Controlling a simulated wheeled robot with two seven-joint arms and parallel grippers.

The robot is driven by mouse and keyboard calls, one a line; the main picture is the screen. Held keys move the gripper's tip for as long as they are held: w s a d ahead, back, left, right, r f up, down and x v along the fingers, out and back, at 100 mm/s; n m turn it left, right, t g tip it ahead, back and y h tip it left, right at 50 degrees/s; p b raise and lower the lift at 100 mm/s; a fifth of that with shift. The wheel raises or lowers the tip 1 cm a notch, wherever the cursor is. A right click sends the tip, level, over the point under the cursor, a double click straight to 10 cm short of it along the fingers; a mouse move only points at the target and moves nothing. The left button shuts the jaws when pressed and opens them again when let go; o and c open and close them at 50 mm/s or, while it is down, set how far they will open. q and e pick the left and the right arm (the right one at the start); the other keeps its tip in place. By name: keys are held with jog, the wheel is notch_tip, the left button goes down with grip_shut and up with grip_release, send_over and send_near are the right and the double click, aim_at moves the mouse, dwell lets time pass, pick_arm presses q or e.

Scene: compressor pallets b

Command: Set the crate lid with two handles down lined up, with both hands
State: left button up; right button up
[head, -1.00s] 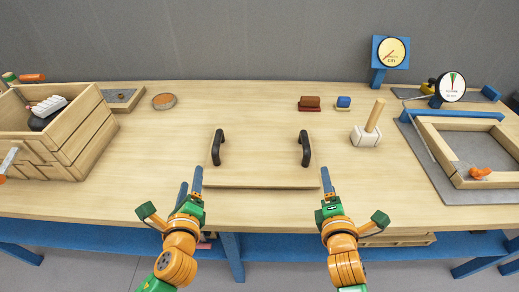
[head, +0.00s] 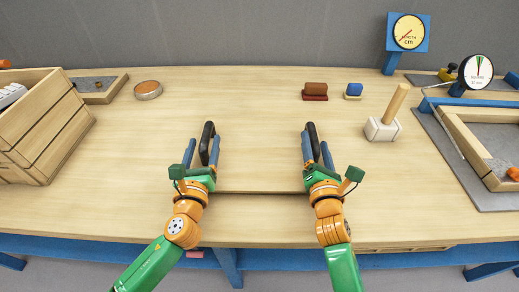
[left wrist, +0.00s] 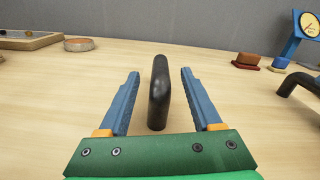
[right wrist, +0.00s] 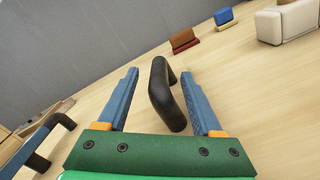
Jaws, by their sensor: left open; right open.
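The crate lid (head: 260,170) is a flat wooden board lying on the table in the head view, with its near edge toward me. Its left black handle (head: 207,140) stands between the blue fingers of my left gripper (head: 202,152), which is open around it. The left wrist view shows that handle (left wrist: 158,95) between the two fingers, apart from both. Its right black handle (head: 313,140) stands between the fingers of my right gripper (head: 317,154), also open. In the right wrist view that handle (right wrist: 166,95) leans across the gap, nearer the right finger.
A wooden crate (head: 45,130) stands at the left. A mallet (head: 382,129) stands right of the lid, with brushes or blocks (head: 315,90) behind. A wooden frame (head: 470,140) lies on a grey mat at the right. Gauges stand at the back right.

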aim_at(210, 128)
pick_arm(q)
jog(key=shift+w, duration=2.05)
pick_arm(e)
jog(key=shift+w, duration=2.05)
pick_arm(q)
grip_shut()
pick_arm(e)
grip_shut()
pick_arm(q)
jog(key=shift+d, duration=0.1)
jog(key=shift+d, duration=0.2)
pick_arm(e)
jog(key=shift+a+r, duration=0.15)
jog(key=shift+a, duration=0.05)
